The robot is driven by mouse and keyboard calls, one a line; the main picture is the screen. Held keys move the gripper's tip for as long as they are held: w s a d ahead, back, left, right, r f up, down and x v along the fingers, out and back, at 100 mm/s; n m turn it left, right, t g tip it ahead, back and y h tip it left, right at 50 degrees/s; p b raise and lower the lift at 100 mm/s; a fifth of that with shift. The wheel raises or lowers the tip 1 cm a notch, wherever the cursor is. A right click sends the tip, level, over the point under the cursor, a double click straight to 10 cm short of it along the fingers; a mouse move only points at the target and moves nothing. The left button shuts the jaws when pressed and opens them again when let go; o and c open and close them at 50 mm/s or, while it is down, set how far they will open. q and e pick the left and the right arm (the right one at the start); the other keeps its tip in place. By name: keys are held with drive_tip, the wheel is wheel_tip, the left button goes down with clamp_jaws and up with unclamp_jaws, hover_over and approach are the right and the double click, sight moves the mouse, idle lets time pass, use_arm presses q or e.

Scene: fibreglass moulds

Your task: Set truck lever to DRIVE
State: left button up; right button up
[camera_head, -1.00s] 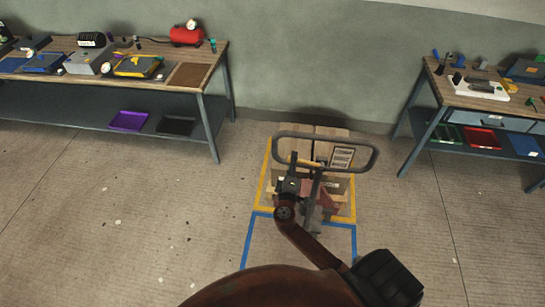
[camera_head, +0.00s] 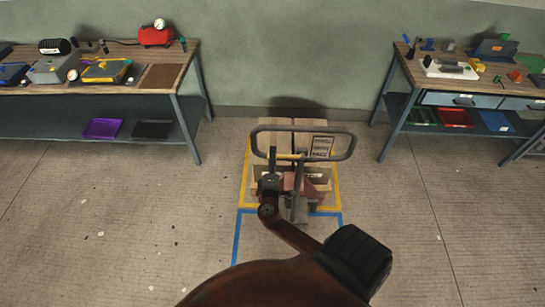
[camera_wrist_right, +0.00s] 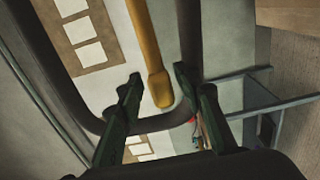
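The pallet truck has a dark loop handle (camera_head: 345,150) above a red body (camera_head: 316,188). A yellow lever (camera_head: 284,157) sits inside the loop; in the right wrist view the lever (camera_wrist_right: 148,45) is large, its rounded end hanging near the fingertips. My right gripper (camera_head: 272,154) is at the left part of the handle. In the right wrist view the right gripper (camera_wrist_right: 158,80) has its fingers apart, with the lever end between or just beyond them; contact cannot be told. My left gripper is not in view.
The truck stands at a pallet load (camera_head: 290,126) inside a yellow floor frame (camera_head: 245,185), with a blue frame (camera_head: 236,240) nearer me. Workbenches stand left (camera_head: 188,60) and right (camera_head: 405,62) against the wall. The floor on both sides is clear.

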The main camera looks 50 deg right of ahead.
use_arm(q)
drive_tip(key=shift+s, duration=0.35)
use_arm(e)
drive_tip(key=v, duration=0.8)
idle(0.4)
